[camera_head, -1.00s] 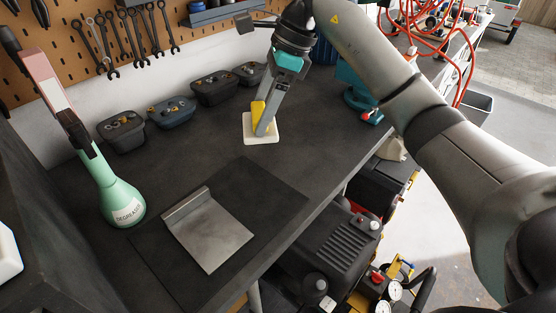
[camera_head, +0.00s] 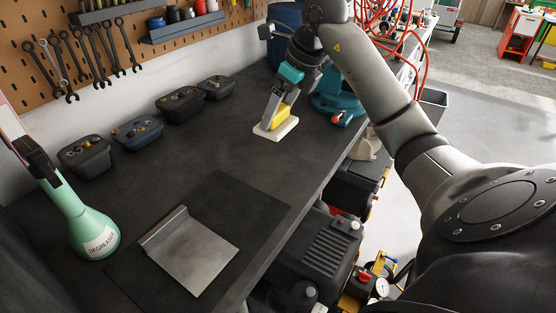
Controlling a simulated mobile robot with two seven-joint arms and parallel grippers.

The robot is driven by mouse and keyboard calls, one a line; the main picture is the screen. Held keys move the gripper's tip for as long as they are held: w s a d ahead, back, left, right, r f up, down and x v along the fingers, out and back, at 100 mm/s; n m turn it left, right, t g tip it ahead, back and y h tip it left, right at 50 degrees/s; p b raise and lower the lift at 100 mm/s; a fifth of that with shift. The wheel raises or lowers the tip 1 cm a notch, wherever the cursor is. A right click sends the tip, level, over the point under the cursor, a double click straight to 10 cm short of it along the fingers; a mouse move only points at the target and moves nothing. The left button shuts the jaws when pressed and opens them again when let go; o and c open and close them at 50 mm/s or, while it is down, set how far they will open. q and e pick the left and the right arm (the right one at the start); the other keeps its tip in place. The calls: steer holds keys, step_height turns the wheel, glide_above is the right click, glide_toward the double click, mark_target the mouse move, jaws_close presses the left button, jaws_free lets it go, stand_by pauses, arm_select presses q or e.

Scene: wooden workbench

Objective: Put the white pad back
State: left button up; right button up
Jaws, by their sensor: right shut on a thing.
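The white pad (camera_head: 286,128) is a flat pale slab with a yellow block (camera_head: 275,119) on top, toward the back right of the dark bench. My right gripper (camera_head: 273,110) comes down from above with a slight tilt and is shut on the yellow block of the pad. The pad is at or just above the bench top; I cannot tell if it touches. My left gripper is not in view.
A teal tool (camera_head: 328,103) stands close to the right of the pad. Several small bins (camera_head: 137,132) line the wall. A metal plate (camera_head: 190,252) lies on a dark mat (camera_head: 240,195). A green degreaser bottle (camera_head: 88,225) stands at left. The bench middle is clear.

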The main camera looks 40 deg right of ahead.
step_height(320, 180, down, 12)
steer(key=shift+f+b, duration=0.15)
steer(key=shift+b, duration=0.6)
steer(key=shift+f, duration=0.2)
steer(key=o, duration=1)
steer(key=shift+r, duration=0.15)
steer(key=shift+r, duration=0.3)
steer(key=p+v, duration=0.1)
steer(key=v, duration=1)
steer(key=shift+s+r, duration=0.2)
steer(key=shift+r, duration=0.05)
